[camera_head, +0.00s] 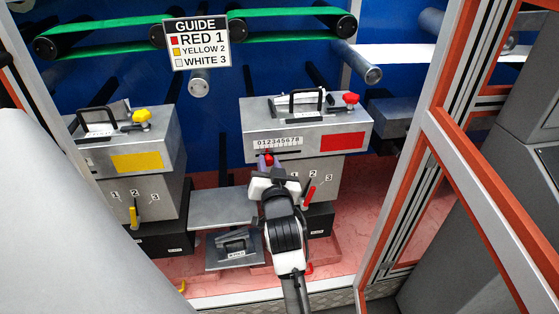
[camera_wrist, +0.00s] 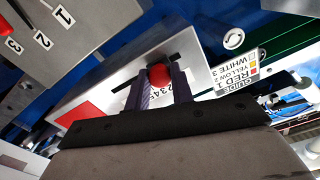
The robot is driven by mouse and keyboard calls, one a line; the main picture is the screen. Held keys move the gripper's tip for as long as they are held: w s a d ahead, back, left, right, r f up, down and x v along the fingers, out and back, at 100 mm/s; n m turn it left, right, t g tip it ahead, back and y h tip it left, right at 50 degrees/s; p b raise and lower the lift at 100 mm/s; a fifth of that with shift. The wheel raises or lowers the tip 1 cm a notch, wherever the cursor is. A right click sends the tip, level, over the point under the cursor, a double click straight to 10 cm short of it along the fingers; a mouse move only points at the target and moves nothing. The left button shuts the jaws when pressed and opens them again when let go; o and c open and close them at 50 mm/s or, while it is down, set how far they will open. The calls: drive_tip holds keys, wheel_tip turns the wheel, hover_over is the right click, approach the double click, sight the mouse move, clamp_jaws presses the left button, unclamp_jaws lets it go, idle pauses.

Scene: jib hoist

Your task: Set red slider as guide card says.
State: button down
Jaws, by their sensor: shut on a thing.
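The guide card (camera_head: 196,42) reads RED 1, YELLOW 2, WHITE 3; it also shows turned over in the wrist view (camera_wrist: 238,84). The red-marked grey box (camera_head: 335,142) carries a scale of digits from 0 to 8 above a dark slot. The red slider knob (camera_wrist: 159,75) sits at this slot, toward the low end of the scale in the head view. My gripper (camera_head: 268,163) is shut on the knob, with one finger on each side of it (camera_wrist: 158,92).
A yellow-marked box (camera_head: 136,160) stands at the left. Below the red-marked box, a red lever (camera_head: 309,196) sits beside digits 1, 2, 3. A red top knob (camera_head: 350,99) and black handle stand above. An orange-edged frame (camera_head: 480,185) bounds the right side.

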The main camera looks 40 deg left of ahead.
drive_tip(key=shift+s+a, duration=0.2)
drive_tip(key=shift+s, duration=0.05)
drive_tip(key=c, duration=1.2)
unclamp_jaws()
